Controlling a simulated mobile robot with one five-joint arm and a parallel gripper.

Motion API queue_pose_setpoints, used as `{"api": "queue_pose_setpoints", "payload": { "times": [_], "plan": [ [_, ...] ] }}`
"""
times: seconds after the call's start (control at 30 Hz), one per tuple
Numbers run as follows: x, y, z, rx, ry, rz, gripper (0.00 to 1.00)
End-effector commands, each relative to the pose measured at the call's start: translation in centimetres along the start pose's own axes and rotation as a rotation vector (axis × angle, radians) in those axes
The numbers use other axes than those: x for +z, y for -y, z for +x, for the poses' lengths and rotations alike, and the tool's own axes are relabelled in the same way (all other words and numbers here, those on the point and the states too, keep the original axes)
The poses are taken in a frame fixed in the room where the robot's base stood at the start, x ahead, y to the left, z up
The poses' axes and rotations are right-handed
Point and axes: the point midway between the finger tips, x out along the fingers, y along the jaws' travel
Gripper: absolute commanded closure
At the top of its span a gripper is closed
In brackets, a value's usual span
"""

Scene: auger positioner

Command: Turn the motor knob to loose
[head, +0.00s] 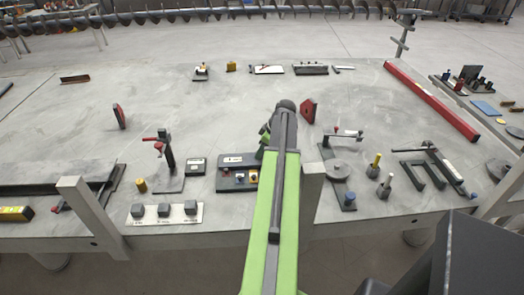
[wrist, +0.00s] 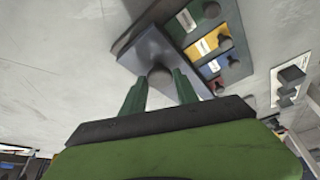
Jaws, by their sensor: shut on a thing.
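My gripper (wrist: 161,75) is shut on a round dark knob (wrist: 159,83), with one green finger on each side of it. The knob sits on a blue-grey block (wrist: 148,47). No label on this knob is readable, so I cannot tell its setting. Beside the block is a dark panel with green, yellow, blue and red fields and small round knobs (wrist: 225,43). My arm hides the box's right side and most of the gripper.
A white plate with three dark square knobs (head: 135,217) lies left of the box, near the table's front edge. A small dark box (head: 196,166) and a red-handled stand (head: 166,150) are nearby. A red wedge (head: 308,110) stands beyond the arm. The table's back left is mostly clear.

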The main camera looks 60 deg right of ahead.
Motion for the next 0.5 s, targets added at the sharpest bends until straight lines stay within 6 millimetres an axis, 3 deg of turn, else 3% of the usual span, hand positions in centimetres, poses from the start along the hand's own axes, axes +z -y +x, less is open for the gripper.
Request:
{"api": "queue_pose_setpoints", "payload": {
  "times": [0.23,0.27,0.4,0.5],
  "plan": [
    [-0.07,-0.02,0.02,0.001,-0.002,0.0,1.0],
    [-0.07,-0.02,0.02,0.001,-0.002,0.0,0.61],
    [-0.04,-0.01,0.02,0.0,-0.001,0.001,0.43],
    [-0.01,-0.01,0.01,0.0,-0.001,0.001,0.43]
  ]
}}
